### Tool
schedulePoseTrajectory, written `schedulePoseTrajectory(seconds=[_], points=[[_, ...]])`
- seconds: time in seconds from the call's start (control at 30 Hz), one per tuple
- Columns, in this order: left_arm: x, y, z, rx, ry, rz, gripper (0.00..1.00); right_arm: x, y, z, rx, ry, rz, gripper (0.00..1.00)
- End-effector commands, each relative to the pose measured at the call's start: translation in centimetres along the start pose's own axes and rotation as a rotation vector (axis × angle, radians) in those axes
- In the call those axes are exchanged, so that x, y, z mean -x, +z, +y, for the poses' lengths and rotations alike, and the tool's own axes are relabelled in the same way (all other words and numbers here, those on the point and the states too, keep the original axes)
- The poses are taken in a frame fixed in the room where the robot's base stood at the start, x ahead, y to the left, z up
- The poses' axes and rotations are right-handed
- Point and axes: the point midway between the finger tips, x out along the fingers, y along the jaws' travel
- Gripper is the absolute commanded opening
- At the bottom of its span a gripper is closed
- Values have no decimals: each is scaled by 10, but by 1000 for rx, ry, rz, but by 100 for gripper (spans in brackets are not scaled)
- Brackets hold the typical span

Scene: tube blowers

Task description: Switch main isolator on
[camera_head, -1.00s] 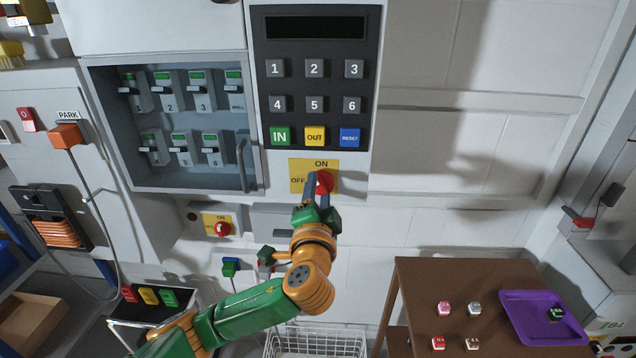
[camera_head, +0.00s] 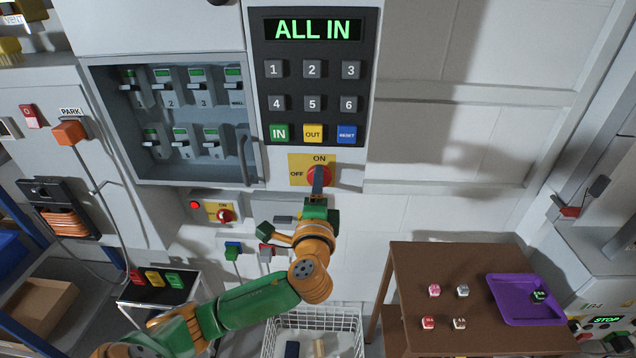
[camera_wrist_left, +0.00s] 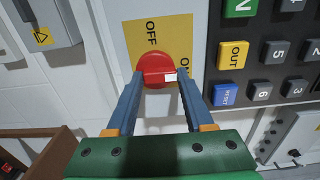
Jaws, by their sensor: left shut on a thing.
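The main isolator is a red rotary knob (camera_head: 311,175) on a yellow plate (camera_head: 297,163) marked ON and OFF, below the keypad. In the left wrist view the knob (camera_wrist_left: 153,62) has a white mark that points toward ON. My left gripper (camera_head: 318,182) is at the knob. In the left wrist view its two fingers (camera_wrist_left: 160,80) are on either side of the knob, shut on it. The display (camera_head: 313,29) above the keypad is lit and reads ALL IN. My right gripper is not in view.
A smaller red knob (camera_head: 225,215) with a lit red lamp (camera_head: 194,205) is at lower left. An open breaker cabinet (camera_head: 170,172) is left of the keypad (camera_head: 350,102). A brown table (camera_head: 400,275) with a purple tray (camera_head: 500,295) stands at right. A wire basket (camera_head: 283,325) is below.

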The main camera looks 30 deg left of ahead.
Motion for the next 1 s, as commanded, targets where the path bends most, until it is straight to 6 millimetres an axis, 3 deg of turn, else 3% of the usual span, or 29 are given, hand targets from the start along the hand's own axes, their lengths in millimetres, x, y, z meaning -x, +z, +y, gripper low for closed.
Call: schedulePoseTrajectory(seconds=[0.37,0.4,0.5,0.8,1.0], points=[[0,0,2,-7,4,0,0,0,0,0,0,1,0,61],[0,0,2,-7,4,1,60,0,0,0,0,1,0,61],[0,0,2,-6,3,0,82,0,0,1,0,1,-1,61],[3,0,1,-3,1,2,82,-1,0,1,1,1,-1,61],[42,-1,6,0,4,5,82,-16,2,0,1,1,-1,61]])
